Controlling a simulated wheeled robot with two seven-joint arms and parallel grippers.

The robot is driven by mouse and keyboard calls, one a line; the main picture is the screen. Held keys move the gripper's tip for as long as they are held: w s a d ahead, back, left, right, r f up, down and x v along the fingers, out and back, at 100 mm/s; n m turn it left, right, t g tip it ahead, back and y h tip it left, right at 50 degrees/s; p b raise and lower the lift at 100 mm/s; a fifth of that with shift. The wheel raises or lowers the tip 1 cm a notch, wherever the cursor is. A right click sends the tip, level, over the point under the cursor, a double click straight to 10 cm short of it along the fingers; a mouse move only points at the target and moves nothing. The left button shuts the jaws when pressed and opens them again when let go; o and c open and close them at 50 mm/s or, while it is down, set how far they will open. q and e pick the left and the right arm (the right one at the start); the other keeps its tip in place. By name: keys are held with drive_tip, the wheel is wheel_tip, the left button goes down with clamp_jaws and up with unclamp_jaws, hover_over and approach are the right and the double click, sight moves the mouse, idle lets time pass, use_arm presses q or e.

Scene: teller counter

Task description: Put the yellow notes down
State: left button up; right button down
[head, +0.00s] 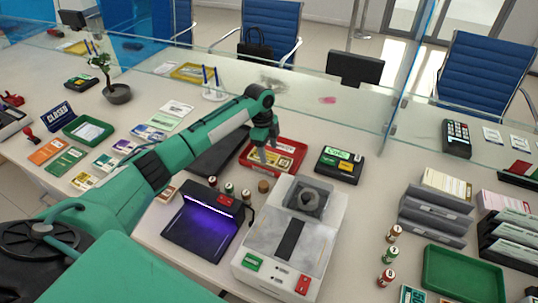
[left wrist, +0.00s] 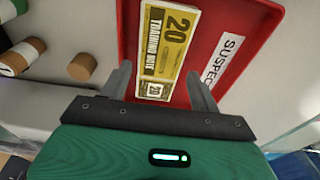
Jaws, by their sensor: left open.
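The yellow notes (left wrist: 165,45), printed "20 TRAINING NOTE", lie in a red tray (left wrist: 258,18) labelled "SUSPECT" in the left wrist view. In the head view the red tray (head: 303,147) is at mid-counter, with the yellow notes (head: 284,162) inside it. My left gripper (head: 264,152) is over the tray's left part, pointing down. In the left wrist view the left gripper's fingers (left wrist: 162,92) are apart, one on each side of the notes' near end, with gaps visible. My right gripper is not in view.
A note machine (head: 292,240) and a purple-lit detector (head: 205,225) stand in front of the tray. A green-screen device (head: 339,164) is to its right. Small coin rolls (head: 229,188) stand nearby. A glass screen (head: 300,95) runs behind.

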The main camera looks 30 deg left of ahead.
use_arm(q)
wheel_tip(320, 180, up, 9)
drive_tip(key=a, duration=0.1)
drive_tip(key=shift+a+b, duration=0.2)
drive_tip(key=shift+b, duration=0.1)
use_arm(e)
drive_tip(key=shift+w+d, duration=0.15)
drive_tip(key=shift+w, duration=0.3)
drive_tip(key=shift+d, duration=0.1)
